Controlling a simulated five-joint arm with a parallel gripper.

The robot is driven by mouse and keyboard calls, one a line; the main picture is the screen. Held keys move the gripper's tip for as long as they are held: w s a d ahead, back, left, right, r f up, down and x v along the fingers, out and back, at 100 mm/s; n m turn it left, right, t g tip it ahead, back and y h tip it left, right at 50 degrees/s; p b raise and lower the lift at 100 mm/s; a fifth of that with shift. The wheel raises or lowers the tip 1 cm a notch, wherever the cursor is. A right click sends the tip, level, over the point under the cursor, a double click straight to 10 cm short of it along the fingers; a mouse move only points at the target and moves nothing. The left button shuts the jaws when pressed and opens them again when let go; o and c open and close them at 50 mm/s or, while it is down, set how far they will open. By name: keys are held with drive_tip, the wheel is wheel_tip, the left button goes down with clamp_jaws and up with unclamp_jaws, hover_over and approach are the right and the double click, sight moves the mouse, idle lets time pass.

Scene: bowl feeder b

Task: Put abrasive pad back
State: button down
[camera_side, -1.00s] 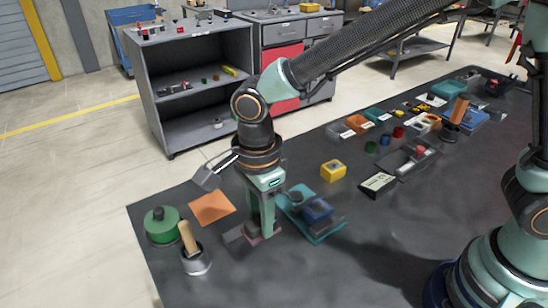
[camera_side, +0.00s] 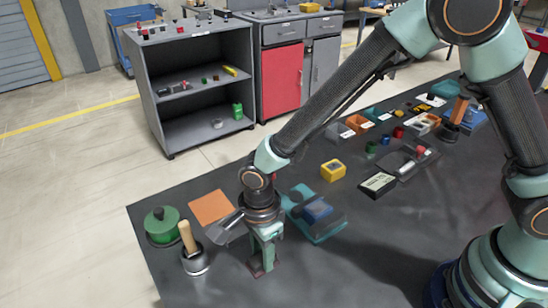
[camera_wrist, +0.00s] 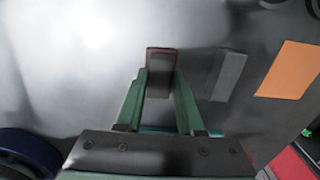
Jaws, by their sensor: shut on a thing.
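My gripper (camera_side: 263,264) points down over the near part of the dark table. It is shut on the abrasive pad, a dark maroon-grey block that shows between the fingertips in the wrist view (camera_wrist: 161,60). In the side view the fingers hide most of the pad. I cannot tell whether the pad touches the table. A grey block (camera_wrist: 228,77) lies to the right of the pad in the wrist view, apart from it. An orange sheet (camera_wrist: 289,70) lies farther right, and shows flat on the table in the side view (camera_side: 211,207).
A green round container (camera_side: 161,228) and a grey pot (camera_side: 195,260) with a wooden handle stand at the left. A teal tray (camera_side: 325,233) with a blue item is right of my arm. A yellow block (camera_side: 333,170) and black box (camera_side: 378,185) are farther back.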

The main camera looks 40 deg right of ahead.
drive_tip(key=shift+f, duration=0.1)
drive_tip(key=c, duration=0.5)
unclamp_jaws()
wheel_tip(320, 180, up, 11)
drive_tip(key=w+d+r+n+t, duration=0.1)
drive_tip(key=w+d+r+n, duration=0.1)
drive_tip(key=d+r+n, duration=0.3)
drive_tip(key=shift+s+d+r+n+t, duration=0.8)
drive_tip(key=shift+d+r+n, duration=0.55)
drive_tip(key=shift+d+n, duration=1.4)
drive_tip(key=shift+s+d+r+n+t, duration=0.8)
drive_tip(key=shift+d+r+n, duration=0.65)
drive_tip(key=shift+d, duration=2.45)
drive_tip(key=shift+s+d+r+n+t, duration=0.8)
drive_tip(key=shift+d+r+n, duration=0.4)
drive_tip(key=shift+d+n, duration=1.65)
